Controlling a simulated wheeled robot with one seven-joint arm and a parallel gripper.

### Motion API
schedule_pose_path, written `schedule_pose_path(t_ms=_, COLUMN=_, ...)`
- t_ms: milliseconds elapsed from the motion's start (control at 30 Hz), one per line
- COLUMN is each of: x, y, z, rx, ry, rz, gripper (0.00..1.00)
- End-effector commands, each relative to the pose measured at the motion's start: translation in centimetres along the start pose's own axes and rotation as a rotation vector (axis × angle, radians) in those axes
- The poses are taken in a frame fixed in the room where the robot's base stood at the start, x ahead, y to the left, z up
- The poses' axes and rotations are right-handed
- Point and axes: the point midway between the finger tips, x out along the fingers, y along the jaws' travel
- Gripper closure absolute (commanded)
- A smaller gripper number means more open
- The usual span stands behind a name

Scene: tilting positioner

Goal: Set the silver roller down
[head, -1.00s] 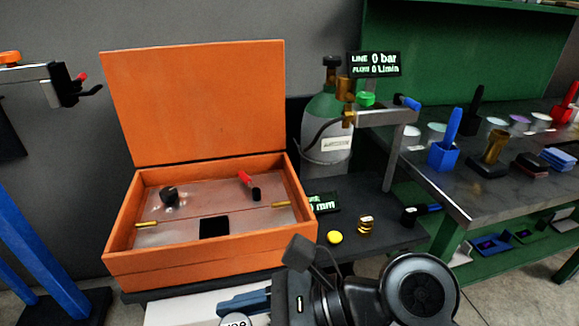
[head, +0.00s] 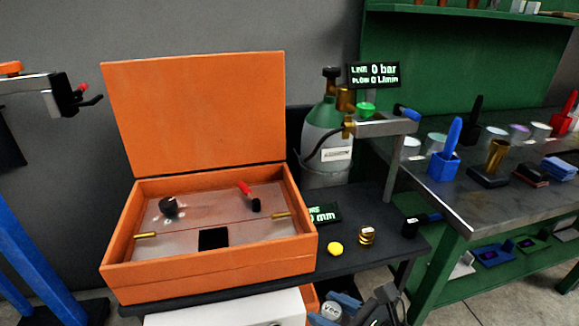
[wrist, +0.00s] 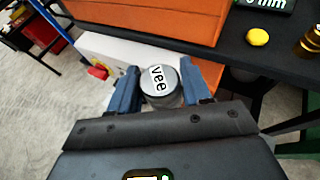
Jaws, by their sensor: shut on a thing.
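The silver roller (wrist: 159,88) is a short metal cylinder whose top face reads "vee". In the wrist view it stands between the two blue fingers of my gripper (wrist: 156,84), which is shut on it. In the head view the roller (head: 331,311) shows at the bottom edge, with my gripper (head: 338,305) around it, in front of the dark bench. The roller's lower part and whatever is below it are hidden.
An open orange box (head: 210,277) stands on the dark bench (head: 385,255). A yellow button (head: 335,249) and a brass piece (head: 367,236) are near the bench's front. A white box (head: 230,312) is below it. A green-topped cylinder (head: 325,140) stands behind.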

Motion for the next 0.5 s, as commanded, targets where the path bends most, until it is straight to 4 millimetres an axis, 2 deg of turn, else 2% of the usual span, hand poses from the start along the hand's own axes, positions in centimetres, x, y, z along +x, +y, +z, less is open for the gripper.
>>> schedule_pose_path(t_ms=33, x=-0.3, y=-1.2, z=-1.4, rx=0.028, ry=0.001, rz=-0.058, gripper=1.00)
schedule_pose_path(t_ms=200, x=-1.3, y=-4.5, z=-5.6, rx=0.106, ry=0.001, rz=-0.247, gripper=1.00)
schedule_pose_path(t_ms=500, x=-3.7, y=-8.3, z=-12.2, rx=0.232, ry=-0.001, rz=-0.555, gripper=1.00)
